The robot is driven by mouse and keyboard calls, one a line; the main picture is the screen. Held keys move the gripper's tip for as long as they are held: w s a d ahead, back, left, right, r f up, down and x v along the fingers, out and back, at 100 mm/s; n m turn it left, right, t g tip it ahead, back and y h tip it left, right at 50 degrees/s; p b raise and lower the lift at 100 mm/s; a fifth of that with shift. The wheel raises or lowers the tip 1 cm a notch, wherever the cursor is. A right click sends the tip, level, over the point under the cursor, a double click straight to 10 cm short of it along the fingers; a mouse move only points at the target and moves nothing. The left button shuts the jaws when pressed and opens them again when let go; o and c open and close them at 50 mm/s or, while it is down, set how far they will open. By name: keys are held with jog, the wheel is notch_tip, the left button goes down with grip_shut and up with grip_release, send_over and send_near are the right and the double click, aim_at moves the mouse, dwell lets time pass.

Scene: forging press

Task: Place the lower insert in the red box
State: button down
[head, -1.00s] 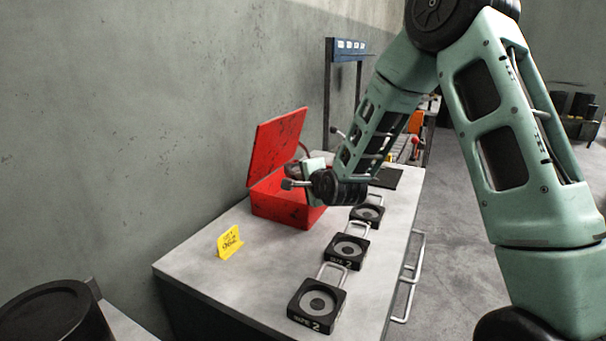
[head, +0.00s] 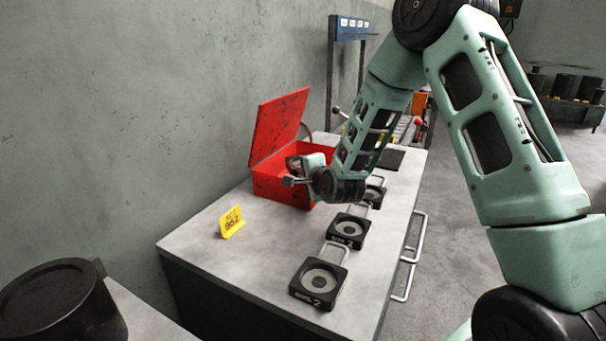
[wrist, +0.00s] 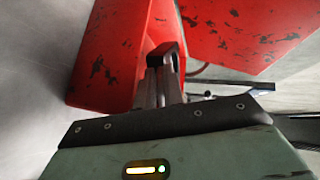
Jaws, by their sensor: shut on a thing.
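The red box (head: 283,190) stands open on the workbench, its lid (head: 277,125) raised at the back left; it also shows in the wrist view (wrist: 112,60). My gripper (wrist: 164,55) reaches over the box opening from the right. Its fingers are close together on a thing that is mostly hidden by the fingers and the box, so I cannot tell its shape or whether it touches the box floor. Three black square blocks with grey rings and loop handles lie in a row on the bench: near (head: 319,283), middle (head: 347,230) and far (head: 374,194).
A yellow numbered card (head: 232,222) stands on the bench (head: 215,258) in front of the box. A dark flat pad (head: 390,159) lies at the far end. A blue-topped frame (head: 350,28) rises behind. The bench's left front is clear.

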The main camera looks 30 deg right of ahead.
jog(key=shift+f, duration=0.1)
jog(key=c, duration=1.8)
grip_release()
jog(key=shift+s+f, duration=0.15)
jog(key=shift+f, duration=0.25)
jog(key=shift+r+p, duration=0.4)
jog(key=shift+r, duration=0.1)
jog(key=shift+r+b+v, duration=0.2)
jog(key=shift+b+v, duration=1.3)
jog(key=shift+v, duration=1.5)
jog(key=shift+r+b+v, duration=0.2)
jog(key=shift+b+v, duration=1.25)
jog(key=shift+v, duration=1.55)
